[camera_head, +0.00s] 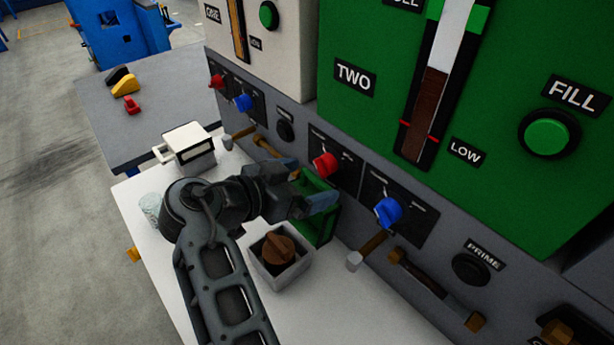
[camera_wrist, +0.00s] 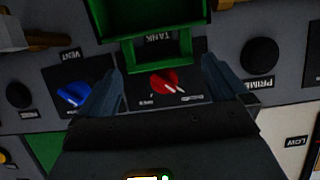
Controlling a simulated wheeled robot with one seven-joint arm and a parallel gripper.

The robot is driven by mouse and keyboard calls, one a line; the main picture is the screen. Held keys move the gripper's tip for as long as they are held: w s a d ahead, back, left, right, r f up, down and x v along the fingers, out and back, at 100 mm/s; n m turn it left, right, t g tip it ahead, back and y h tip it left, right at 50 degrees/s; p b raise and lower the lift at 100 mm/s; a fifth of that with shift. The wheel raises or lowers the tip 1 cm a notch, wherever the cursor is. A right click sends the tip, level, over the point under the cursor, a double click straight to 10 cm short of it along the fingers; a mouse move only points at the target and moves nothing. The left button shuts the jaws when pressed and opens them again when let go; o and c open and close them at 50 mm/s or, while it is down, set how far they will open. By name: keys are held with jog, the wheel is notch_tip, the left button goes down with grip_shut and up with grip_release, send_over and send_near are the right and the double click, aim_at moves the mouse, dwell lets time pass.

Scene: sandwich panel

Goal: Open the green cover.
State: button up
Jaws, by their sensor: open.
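The green cover (camera_head: 309,228) is at the front of the grey panel, partly hidden behind my gripper in the head view. In the wrist view the green cover (camera_wrist: 152,14) is at the top edge, cut off by the frame, with a green bar-like loop (camera_wrist: 187,58) reaching down from it. My gripper (camera_head: 309,185) is open, with its fingers close to the cover. In the wrist view its fingers (camera_wrist: 163,85) stand apart on either side of the loop and a red knob (camera_wrist: 160,81). I see nothing held, and contact with the cover cannot be told.
A blue knob (camera_head: 388,211) is right of the red knob (camera_head: 325,164). A bar handle (camera_head: 430,286) projects from the panel. A grey box with a brown knob (camera_head: 278,250) and a white-lidded box (camera_head: 188,147) stand on the white counter (camera_head: 330,310).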

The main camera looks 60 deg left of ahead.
jog(key=shift+w+f, duration=0.1)
jog(key=shift+w, duration=0.2)
